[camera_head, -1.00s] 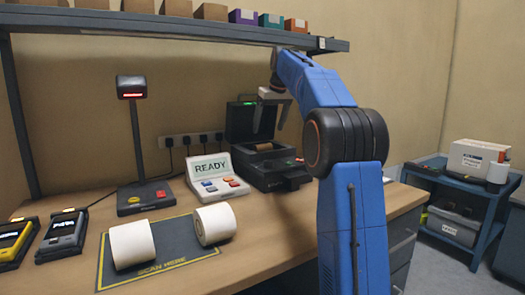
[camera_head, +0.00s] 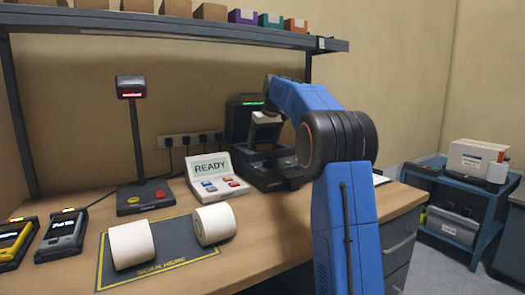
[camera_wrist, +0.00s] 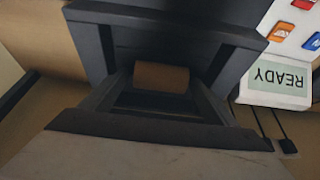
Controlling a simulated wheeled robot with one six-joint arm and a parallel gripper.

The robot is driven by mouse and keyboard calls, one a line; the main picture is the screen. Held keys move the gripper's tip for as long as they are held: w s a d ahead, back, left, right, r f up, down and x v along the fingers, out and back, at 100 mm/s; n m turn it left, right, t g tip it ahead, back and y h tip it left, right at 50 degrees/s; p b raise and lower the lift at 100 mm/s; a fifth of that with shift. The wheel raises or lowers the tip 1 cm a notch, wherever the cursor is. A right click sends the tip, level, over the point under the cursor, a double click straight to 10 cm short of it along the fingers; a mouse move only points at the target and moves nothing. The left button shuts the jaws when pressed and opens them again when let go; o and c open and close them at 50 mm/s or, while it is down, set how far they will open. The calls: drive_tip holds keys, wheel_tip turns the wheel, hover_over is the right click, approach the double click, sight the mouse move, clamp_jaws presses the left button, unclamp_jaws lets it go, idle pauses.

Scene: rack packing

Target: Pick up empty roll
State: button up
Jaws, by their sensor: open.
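The empty roll (camera_wrist: 160,77) is a short brown cardboard core. It lies in the recess of the open dark printer (camera_head: 266,177), as the wrist view shows from above. In the head view my gripper and arm hide it. My gripper (camera_head: 266,119) is light grey, open and empty, and hangs over the printer in front of its raised lid. In the wrist view I cannot clearly make out the fingertips, and the roll shows apart from anything gripping it.
A READY terminal (camera_head: 217,179) stands close left of the printer. Two white rolls (camera_head: 132,244) (camera_head: 214,223) lie at the dark scan mat (camera_head: 175,240). A scanner on a stand (camera_head: 132,140) is farther left. A shelf (camera_head: 170,25) with boxes overhangs the bench's back.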

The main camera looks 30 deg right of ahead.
drive_tip(key=c, duration=1.1)
